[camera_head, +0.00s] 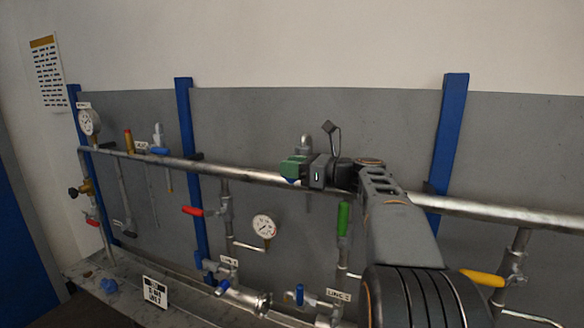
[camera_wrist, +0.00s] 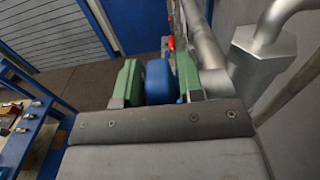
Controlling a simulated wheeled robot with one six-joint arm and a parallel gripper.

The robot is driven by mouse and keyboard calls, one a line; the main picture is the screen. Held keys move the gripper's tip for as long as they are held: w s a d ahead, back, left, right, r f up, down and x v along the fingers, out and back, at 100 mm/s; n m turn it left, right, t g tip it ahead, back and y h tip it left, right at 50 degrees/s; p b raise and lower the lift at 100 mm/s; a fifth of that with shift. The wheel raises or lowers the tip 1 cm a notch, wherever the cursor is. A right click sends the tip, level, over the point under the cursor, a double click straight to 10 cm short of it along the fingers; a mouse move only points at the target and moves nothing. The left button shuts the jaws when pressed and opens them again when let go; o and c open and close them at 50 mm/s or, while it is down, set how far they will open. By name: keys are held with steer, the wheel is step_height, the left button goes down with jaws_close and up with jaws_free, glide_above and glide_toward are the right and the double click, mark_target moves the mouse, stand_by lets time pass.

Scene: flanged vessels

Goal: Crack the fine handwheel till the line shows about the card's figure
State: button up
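My gripper (camera_head: 293,168) is at the overhead pipe, its green fingers level with the pipe in the head view. In the wrist view the fingers (camera_wrist: 160,84) stand on both sides of a blue handle (camera_wrist: 160,78), with no clear gap between. Only a small blue bit shows under the fingers in the head view; the handle's full shape is hidden. A round white gauge (camera_head: 264,226) hangs left of my arm; its reading is too small to tell. A card (camera_head: 155,292) stands on the bench, its print seeming to name a line; the figure is unclear.
The long pipe (camera_head: 240,173) runs across blue posts (camera_head: 190,130). Red (camera_head: 192,211), green (camera_head: 343,218) and yellow (camera_head: 481,278) lever handles stick out around it. Another gauge (camera_head: 88,122) is at the far left. A blue knob (camera_head: 109,286) lies on the bench.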

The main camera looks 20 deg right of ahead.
steer(key=shift+a, duration=0.1)
steer(key=c, duration=0.6)
steer(key=shift+c, duration=0.2)
steer(key=shift+r+p, duration=0.1)
steer(key=shift+p, duration=0.25)
